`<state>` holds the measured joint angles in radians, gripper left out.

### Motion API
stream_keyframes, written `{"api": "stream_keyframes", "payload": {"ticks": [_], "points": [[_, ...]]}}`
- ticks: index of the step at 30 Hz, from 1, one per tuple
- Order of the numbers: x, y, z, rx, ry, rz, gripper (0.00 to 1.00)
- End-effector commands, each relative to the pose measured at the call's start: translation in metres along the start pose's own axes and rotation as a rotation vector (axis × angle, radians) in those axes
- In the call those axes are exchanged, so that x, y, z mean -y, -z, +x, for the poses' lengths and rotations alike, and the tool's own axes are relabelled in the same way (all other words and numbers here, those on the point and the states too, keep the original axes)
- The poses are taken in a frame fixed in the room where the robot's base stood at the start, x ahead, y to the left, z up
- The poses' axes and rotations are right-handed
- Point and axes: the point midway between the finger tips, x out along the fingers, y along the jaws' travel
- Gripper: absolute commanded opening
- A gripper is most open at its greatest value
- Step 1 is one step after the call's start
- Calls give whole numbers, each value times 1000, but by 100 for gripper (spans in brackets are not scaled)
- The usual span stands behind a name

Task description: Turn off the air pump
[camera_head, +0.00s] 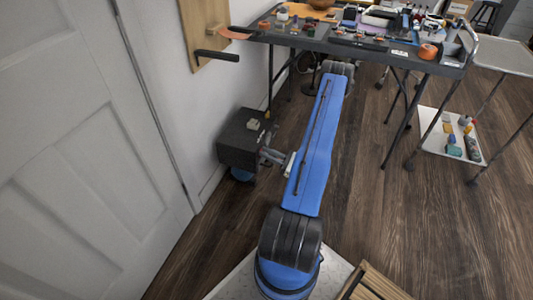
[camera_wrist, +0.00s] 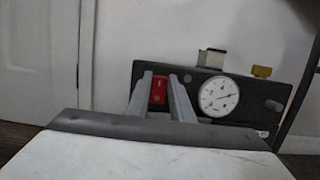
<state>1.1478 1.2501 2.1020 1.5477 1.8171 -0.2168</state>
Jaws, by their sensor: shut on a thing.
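The air pump (camera_head: 238,143) is a dark grey box standing low against the white wall, left of my arm. A red switch (camera_wrist: 159,90) sits left of the gauge. My gripper (camera_wrist: 160,80) is at the panel, with one finger on each side of the red switch, shut on it. In the head view my gripper (camera_head: 268,156) reaches the pump's right side; the switch is hidden there.
A dark worktable (camera_head: 455,70) with tools stands at the back. A white cart (camera_head: 430,140) with small items on its lower shelf is at the right. A wooden board (camera_head: 205,30) hangs on the wall. A door (camera_head: 70,150) is at the left. The wooden floor between is mostly clear.

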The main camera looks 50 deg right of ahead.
Motion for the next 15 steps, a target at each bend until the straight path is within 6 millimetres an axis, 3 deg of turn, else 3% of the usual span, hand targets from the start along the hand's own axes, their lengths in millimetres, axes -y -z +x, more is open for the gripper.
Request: {"api": "stream_keyframes", "payload": {"ticks": [14, 15], "points": [[0, 1, -2, 50, 1, -1, 0], [0, 1, -2, 50, 1, -1, 25]]}}
